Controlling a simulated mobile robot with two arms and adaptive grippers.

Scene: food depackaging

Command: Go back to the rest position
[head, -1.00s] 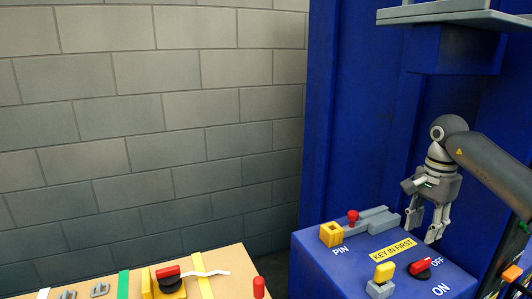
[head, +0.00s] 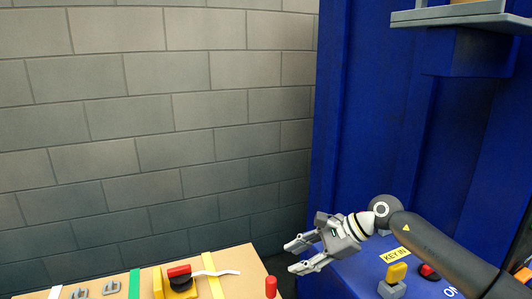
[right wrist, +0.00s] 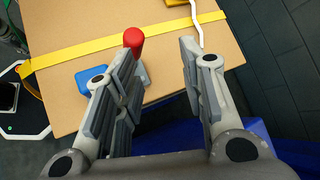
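My right gripper (head: 300,256) is in the lower right of the head view, left of the blue box's front part, with its fingers pointing left towards the tan board. In the right wrist view its two fingers (right wrist: 160,95) stand apart with nothing between them. Below them lie the tan board (right wrist: 80,25) and a red-topped handle (right wrist: 133,40), which is partly behind the left finger. My left gripper is in neither view.
The blue box (head: 340,278) carries a "KEY IN" label (head: 397,254), a yellow key-like piece (head: 397,272) and a red knob (head: 429,271), partly behind my arm. The tan board (head: 235,262) holds a red-handled switch (head: 180,271) and a red post (head: 271,287). A grey ledge (head: 460,20) juts out above.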

